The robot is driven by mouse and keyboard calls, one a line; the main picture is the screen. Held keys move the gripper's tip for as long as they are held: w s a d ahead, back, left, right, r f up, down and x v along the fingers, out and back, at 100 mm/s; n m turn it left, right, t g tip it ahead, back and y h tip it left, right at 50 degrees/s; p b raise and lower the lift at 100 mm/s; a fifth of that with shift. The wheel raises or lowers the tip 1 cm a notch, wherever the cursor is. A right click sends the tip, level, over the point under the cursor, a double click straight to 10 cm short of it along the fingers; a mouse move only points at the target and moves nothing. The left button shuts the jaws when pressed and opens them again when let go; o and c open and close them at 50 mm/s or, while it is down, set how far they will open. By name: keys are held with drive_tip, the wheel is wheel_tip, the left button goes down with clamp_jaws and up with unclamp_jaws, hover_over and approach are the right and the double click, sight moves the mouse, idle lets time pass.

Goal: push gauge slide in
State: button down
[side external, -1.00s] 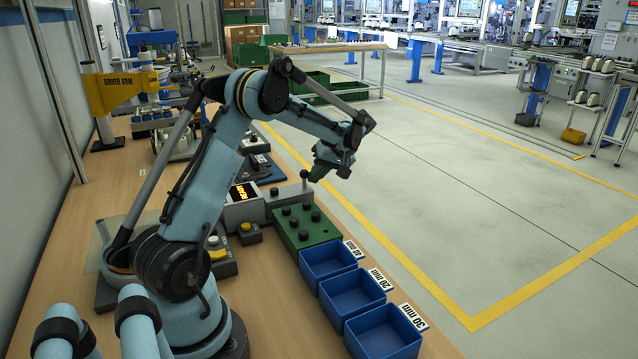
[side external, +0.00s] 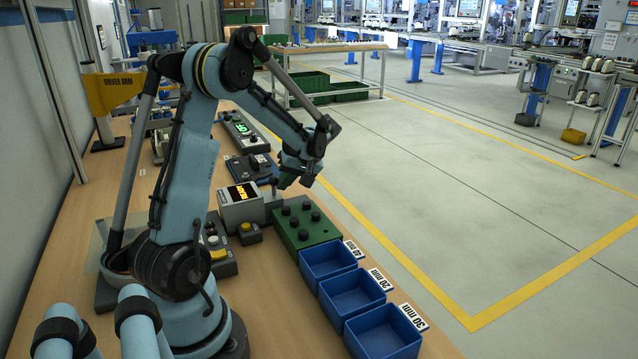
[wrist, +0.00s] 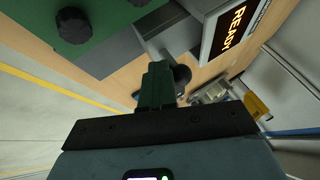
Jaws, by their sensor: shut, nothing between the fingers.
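The gauge is a grey box with a lit READY display (side external: 241,193); its display also shows in the wrist view (wrist: 228,33). The grey slide (side external: 273,201) extends from the right side of the box, with an upright post and dark knob (side external: 274,182). My gripper (side external: 287,182) is just right of the knob, low over the slide. In the wrist view, the green fingers (wrist: 157,88) are shut and empty, and the dark knob (wrist: 183,74) is right beside them. I cannot tell for sure whether they touch.
A green block with black knobs (side external: 305,228) stands just in front of the gauge. Blue bins (side external: 351,294) line the table's right edge. A small yellow-button box (side external: 250,233) sits before the display. A dark blue fixture (side external: 250,167) lies behind the gauge.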

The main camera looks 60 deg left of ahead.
drive_tip(key=shift+s, duration=0.25)
drive_tip(key=w, duration=0.2)
drive_tip(key=w+d, duration=0.1)
drive_tip(key=w, duration=0.1)
drive_tip(key=shift+w, duration=0.2)
drive_tip(key=v, duration=1)
drive_tip(key=s+d+m+t+h, duration=0.3)
drive_tip(key=d+m+t, duration=0.2)
drive_tip(key=d, duration=0.8)
drive_tip(key=s+d+f+m+t+h, duration=0.1)
drive_tip(key=s+d+m+t+h, duration=0.2)
drive_tip(key=d+m+t, duration=0.3)
drive_tip(key=d+m, duration=0.5)
drive_tip(key=d, duration=0.3)
drive_tip(key=shift+f+t, duration=0.25)
drive_tip(key=shift+t, duration=0.05)
